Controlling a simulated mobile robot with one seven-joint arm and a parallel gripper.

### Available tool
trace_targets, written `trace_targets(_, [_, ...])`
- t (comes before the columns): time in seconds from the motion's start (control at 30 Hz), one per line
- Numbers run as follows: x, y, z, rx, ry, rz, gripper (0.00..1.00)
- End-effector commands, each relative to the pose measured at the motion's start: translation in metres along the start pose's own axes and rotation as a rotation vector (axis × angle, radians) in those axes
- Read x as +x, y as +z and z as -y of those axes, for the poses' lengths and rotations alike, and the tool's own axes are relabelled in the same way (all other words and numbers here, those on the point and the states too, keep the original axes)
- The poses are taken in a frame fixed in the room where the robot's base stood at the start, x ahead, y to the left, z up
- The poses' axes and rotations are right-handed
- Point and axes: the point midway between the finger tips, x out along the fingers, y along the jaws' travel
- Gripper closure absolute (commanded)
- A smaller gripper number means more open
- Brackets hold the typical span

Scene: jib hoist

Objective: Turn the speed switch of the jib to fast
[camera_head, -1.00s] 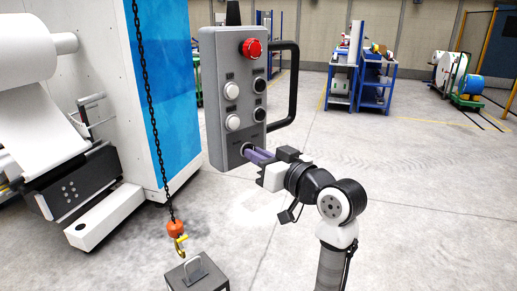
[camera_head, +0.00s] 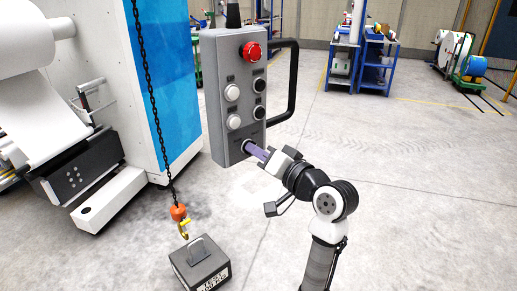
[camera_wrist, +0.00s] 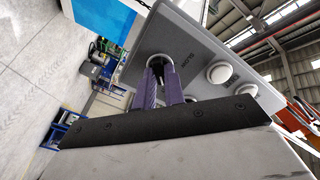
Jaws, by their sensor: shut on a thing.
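The grey control box (camera_head: 231,95) hangs upright in front of me, with a red mushroom button (camera_head: 251,51) at its top and white and black buttons below. The speed switch (camera_head: 248,147) is a round knob at the bottom of the box's face. My gripper (camera_head: 257,152) has its purple fingers shut on the knob. In the wrist view the fingers (camera_wrist: 163,80) reach up to the dark knob (camera_wrist: 158,62), which they partly cover.
A black handle (camera_head: 291,85) loops off the box's right side. A chain with an orange and yellow hook (camera_head: 180,213) hangs at the left above a dark block (camera_head: 200,262) with a handle. A white and blue machine (camera_head: 165,85) stands behind.

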Motion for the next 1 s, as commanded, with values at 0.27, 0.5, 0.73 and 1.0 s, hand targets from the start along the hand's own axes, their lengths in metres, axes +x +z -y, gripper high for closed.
trace_targets(0.27, [-0.0003, -0.0002, -0.0001, 0.014, 0.000, -0.002, 1.00])
trace_targets(0.5, [-0.0003, -0.0003, -0.0002, 0.014, 0.000, -0.002, 0.85])
trace_targets(0.73, [-0.0002, -0.0002, -0.0002, 0.013, 0.000, -0.001, 0.67])
trace_targets(1.0, [-0.0051, 0.0001, -0.0010, 0.012, 0.000, -0.002, 0.67])
